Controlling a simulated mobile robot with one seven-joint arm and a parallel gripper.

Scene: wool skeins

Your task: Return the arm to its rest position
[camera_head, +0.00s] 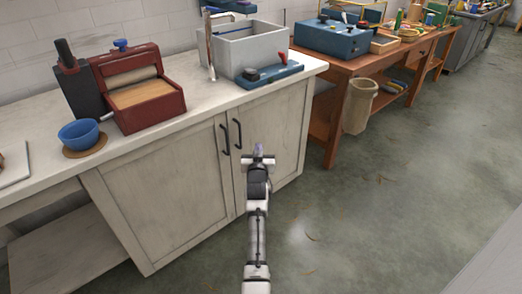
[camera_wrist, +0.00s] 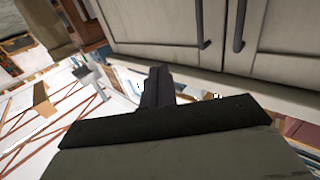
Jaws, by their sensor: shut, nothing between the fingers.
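My arm reaches forward from the bottom of the head view, low over the floor in front of the white cabinet (camera_head: 175,190). My gripper (camera_head: 258,150) is at its far end, below the counter top, in front of the right cabinet door. It looks shut and empty. In the wrist view the dark gripper (camera_wrist: 155,88) shows in the middle, with the cabinet doors (camera_wrist: 170,22) and their dark handles above it. I cannot tell how far the gripper is from the door.
The counter (camera_head: 200,108) holds a red roller machine (camera_head: 150,105), a blue bowl (camera_head: 80,134), a grey basin (camera_head: 250,50) and a blue tray (camera_head: 270,76). A wooden bench (camera_head: 345,70) with a bin (camera_head: 359,106) stands to the right. The floor (camera_head: 400,190) at right is open.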

